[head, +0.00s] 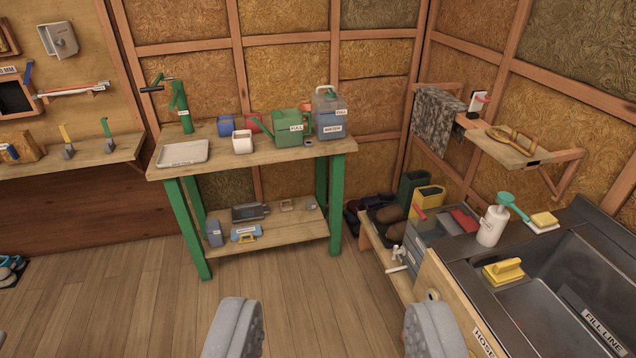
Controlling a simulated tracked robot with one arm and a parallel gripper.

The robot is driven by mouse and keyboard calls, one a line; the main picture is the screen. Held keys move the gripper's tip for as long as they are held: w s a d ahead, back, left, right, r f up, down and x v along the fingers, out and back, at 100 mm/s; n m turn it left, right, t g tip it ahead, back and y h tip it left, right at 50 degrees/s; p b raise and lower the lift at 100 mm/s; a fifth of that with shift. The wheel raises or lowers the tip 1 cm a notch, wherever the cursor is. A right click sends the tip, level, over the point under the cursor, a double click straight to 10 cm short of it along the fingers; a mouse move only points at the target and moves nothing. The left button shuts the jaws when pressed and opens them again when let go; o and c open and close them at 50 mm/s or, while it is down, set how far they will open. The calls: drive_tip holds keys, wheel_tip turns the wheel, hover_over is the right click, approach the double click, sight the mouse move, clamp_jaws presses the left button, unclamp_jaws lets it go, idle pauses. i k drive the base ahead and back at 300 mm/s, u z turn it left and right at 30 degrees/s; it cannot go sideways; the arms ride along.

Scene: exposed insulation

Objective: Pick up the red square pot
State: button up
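A red pot (252,123) stands on the top of the green-legged wooden bench (215,152). It is partly hidden by the green watering can's spout and by a white square pot (242,142) in front of it. A blue pot (226,125) stands just left of it. My gripper (330,312) shows at the bottom edge as two grey padded fingers, wide apart with only floor between them. It is open and empty, well short of the bench.
A green watering can (290,127) and a grey jerrycan (329,115) stand right of the pots. A tray (183,153) lies at left. A sink (545,290) and low boot shelf (377,245) flank the right. Wooden floor (290,280) before the bench is clear.

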sight(250, 125)
drive_tip(key=i, duration=2.65)
drive_tip(key=u, duration=0.65)
drive_tip(key=i, duration=1.3)
drive_tip(key=u, duration=0.25)
